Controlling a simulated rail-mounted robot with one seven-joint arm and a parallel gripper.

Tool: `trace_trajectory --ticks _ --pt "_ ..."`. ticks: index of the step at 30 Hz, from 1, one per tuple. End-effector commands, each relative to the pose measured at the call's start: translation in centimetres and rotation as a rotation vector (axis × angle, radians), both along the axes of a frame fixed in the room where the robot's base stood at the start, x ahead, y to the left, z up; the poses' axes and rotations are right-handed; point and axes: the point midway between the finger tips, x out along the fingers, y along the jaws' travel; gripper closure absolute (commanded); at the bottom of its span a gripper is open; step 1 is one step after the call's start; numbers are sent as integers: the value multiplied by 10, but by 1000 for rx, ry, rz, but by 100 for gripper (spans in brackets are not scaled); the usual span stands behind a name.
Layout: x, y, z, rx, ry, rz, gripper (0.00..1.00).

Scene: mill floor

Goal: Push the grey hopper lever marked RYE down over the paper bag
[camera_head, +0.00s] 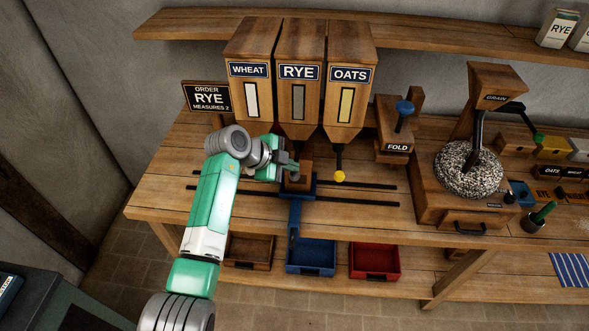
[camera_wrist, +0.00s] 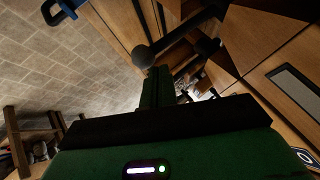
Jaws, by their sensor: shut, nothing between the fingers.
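The RYE hopper (camera_head: 299,85) is the middle of three wooden hoppers, with a grey window. Its lever shows as no clear shape in the head view, where my gripper (camera_head: 292,168) covers the space below the spout. My gripper is shut and empty. In the wrist view my green fingers (camera_wrist: 158,88) point at a dark round knob (camera_wrist: 143,56) on a rod, very close to it; contact cannot be told. A second dark knob (camera_wrist: 207,47) is to its right. A brown block-like thing, possibly the paper bag (camera_head: 305,168), stands on the blue carriage (camera_head: 300,190), partly hidden.
The WHEAT hopper (camera_head: 250,90) and OATS hopper (camera_head: 348,92) flank the RYE one. The OATS lever ends in a yellow knob (camera_head: 340,176), just right of the carriage. Dark rails (camera_head: 360,202) cross the bench. The FOLD device (camera_head: 397,140) and grain mill (camera_head: 468,170) stand farther right.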

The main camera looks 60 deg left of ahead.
Motion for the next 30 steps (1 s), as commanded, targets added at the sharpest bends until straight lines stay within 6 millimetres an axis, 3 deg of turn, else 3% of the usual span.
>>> trace_trajectory --ticks 30 --pt "0 0 -13 0 0 0 100"
